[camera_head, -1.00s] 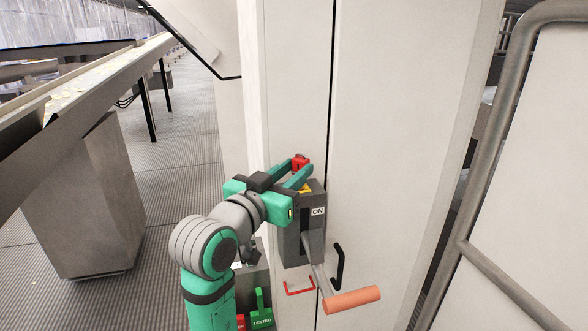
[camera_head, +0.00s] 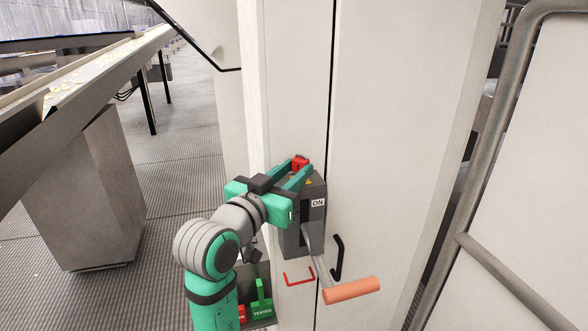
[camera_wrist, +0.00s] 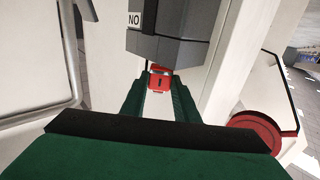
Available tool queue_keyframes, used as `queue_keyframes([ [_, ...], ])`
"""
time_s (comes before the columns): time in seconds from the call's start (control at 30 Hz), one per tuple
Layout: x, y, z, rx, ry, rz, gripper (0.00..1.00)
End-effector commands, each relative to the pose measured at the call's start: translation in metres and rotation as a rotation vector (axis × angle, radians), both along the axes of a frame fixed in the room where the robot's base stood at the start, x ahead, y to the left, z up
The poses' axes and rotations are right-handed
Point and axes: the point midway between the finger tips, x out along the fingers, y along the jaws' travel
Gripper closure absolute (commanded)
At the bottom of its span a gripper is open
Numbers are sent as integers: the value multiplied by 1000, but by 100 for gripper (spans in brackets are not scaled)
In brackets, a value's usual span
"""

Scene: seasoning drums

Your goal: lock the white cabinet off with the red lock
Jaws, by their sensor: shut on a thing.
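The white cabinet (camera_head: 405,130) stands upright with a dark grey switch box (camera_head: 312,232) on its front, marked ON. A lever with an orange grip (camera_head: 351,290) points down and right from the box. My gripper (camera_head: 299,168) is shut on the red lock (camera_head: 301,161), held between the fingertips at the top of the box. In the wrist view the red lock (camera_wrist: 160,81) sits between the green fingers, close to the grey box (camera_wrist: 170,48). A pale metal part shows at its edge. I cannot tell whether its shackle passes through anything.
A black door handle (camera_head: 338,258) and a red bracket (camera_head: 299,279) are beside and below the box. A small station with a green TESTED tag (camera_head: 262,308) is below my arm. A metal rail (camera_head: 485,140) stands right; a conveyor (camera_head: 75,85) runs left.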

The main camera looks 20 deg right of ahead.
Motion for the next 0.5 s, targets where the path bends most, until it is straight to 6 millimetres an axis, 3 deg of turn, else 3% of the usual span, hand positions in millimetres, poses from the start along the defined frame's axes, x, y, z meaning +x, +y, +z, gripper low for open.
queue_keyframes([
  [0.37, 0, 0, -8, -1, -1, 0, 96],
  [0.4, 0, 0, -8, -1, -1, 0, 68],
  [0.5, 0, 0, -8, -1, -1, 0, 51],
])
